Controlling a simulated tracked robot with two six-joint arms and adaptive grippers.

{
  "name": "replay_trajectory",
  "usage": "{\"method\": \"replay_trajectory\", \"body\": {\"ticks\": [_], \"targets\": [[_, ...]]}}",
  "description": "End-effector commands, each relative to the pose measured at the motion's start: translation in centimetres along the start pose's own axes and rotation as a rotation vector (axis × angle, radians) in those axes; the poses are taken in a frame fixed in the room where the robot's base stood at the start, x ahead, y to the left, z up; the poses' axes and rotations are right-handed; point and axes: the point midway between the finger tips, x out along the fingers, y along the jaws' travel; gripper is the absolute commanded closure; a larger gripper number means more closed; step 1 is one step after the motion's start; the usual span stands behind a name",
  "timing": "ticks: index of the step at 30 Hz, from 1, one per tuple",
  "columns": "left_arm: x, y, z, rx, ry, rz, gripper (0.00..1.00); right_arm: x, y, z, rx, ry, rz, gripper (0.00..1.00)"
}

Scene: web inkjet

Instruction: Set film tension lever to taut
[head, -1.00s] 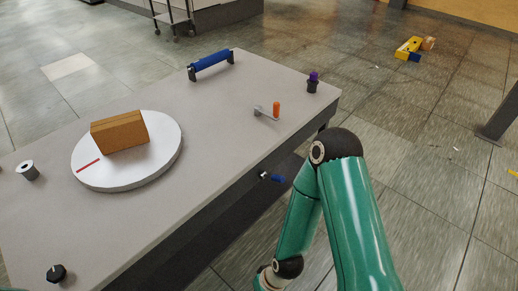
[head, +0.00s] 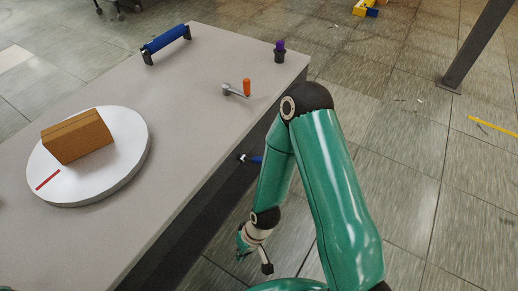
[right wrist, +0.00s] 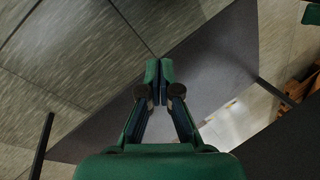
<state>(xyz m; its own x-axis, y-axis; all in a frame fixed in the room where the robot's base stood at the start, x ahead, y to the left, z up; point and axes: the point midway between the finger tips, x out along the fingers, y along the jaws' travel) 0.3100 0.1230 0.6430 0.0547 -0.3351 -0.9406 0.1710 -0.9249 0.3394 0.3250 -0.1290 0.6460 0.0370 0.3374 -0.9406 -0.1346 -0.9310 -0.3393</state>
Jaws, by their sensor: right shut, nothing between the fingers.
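A small lever with a blue grip (head: 253,159) sticks out of the table's long side face. A grey crank arm with an upright orange handle (head: 247,87) sits on the table top. I cannot tell from the pictures which of these is the film tension lever. My right gripper (head: 243,244) hangs low beside the table, below and apart from the blue-gripped lever. In the right wrist view its green fingertips (right wrist: 158,74) are together with nothing between them. Neither lever is recognisable in that view. My left gripper is not in view.
On the grey table (head: 195,120) are a white turntable (head: 120,165) bearing a brown block (head: 77,136), a blue roller bar (head: 166,39) and a purple-topped knob (head: 280,50). A dark post (head: 475,45) stands on the floor at right. Floor right of the table is largely clear.

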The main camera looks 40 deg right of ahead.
Motion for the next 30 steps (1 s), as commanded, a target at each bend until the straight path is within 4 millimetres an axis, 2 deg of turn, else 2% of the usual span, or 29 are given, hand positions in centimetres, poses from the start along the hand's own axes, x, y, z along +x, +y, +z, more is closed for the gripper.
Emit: {"method": "replay_trajectory", "body": {"ticks": [5, 8, 11, 14, 15, 18, 21, 24, 27, 30], "targets": [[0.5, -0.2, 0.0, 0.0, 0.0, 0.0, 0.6, -2.1, 1.0, -5.6, -0.109, -0.035, -0.002, 1.0], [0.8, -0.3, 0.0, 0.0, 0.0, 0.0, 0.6, -5.1, 1.8, -9.2, -0.199, -0.071, -0.008, 1.0], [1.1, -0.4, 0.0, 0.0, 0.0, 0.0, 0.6, -9.4, 2.6, -12.3, -0.293, -0.115, -0.02, 1.0], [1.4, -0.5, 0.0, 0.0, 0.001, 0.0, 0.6, -15.0, 3.6, -15.1, -0.375, -0.134, -0.029, 1.0], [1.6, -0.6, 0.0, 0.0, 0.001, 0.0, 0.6, -18.2, 4.2, -16.7, -0.397, -0.109, -0.023, 1.0], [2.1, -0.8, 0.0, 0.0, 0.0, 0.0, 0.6, -25.6, 5.7, -19.3, -0.429, -0.041, 0.0, 1.0], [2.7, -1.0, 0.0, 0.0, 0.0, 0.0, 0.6, -31.0, 7.1, -20.6, -0.42, 0.056, 0.037, 1.0], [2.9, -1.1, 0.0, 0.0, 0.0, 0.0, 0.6, -34.0, 7.9, -21.1, -0.407, 0.117, 0.062, 1.0], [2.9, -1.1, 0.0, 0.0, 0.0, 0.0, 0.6, -35.1, 8.1, -21.2, -0.401, 0.14, 0.072, 1.0], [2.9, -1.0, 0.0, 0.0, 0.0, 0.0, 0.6, -35.3, 8.1, -21.2, -0.4, 0.142, 0.073, 1.0]]}}
